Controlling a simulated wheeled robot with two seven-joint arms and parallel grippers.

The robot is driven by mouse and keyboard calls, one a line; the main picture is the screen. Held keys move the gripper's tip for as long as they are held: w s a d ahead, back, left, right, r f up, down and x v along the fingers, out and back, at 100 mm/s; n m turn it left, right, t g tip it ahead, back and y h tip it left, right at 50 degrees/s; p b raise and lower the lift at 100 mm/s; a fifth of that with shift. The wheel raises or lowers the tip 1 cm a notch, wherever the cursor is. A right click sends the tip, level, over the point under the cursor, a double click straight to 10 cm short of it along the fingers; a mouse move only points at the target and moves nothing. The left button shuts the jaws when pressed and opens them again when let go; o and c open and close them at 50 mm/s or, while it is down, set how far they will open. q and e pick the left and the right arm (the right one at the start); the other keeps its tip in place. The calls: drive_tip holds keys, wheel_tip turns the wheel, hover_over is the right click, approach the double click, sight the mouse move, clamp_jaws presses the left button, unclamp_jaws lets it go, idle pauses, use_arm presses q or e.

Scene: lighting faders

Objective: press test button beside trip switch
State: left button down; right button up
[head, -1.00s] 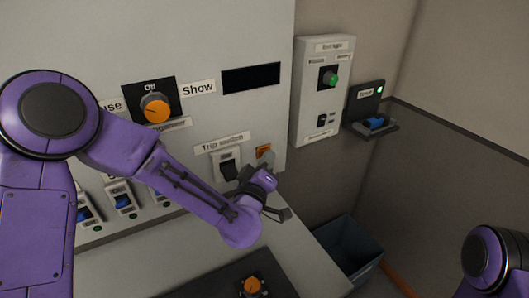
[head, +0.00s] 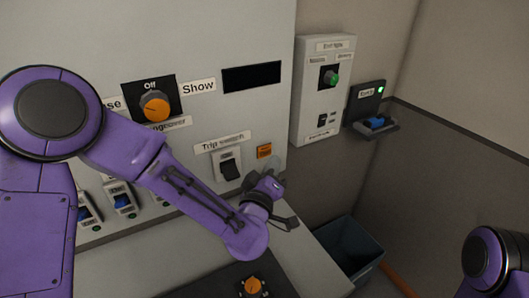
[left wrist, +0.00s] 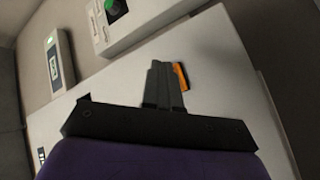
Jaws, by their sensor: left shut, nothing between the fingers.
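The trip switch (head: 229,171) is a dark rocker in a pale frame on the panel, under its "Trip switch" label (head: 222,142). A small orange plate (head: 264,151) is on the panel to its right; its text is too small to read. It also shows in the left wrist view (left wrist: 180,76), just right of my fingers. My left gripper (head: 274,168) is shut and empty, right of the trip switch and below the orange plate. It also shows in the left wrist view (left wrist: 163,70). I cannot tell whether the fingers touch the panel. No separate test button is clearly visible.
A large orange knob (head: 155,108) and a dark display (head: 251,78) are higher on the panel. A box with a green knob (head: 330,78) hangs on the right wall. A bin (head: 350,252) stands below. A sloping desk with another orange knob (head: 252,286) lies in front.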

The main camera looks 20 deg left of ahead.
use_arm(q)
drive_tip(key=shift+s+d, duration=1.4)
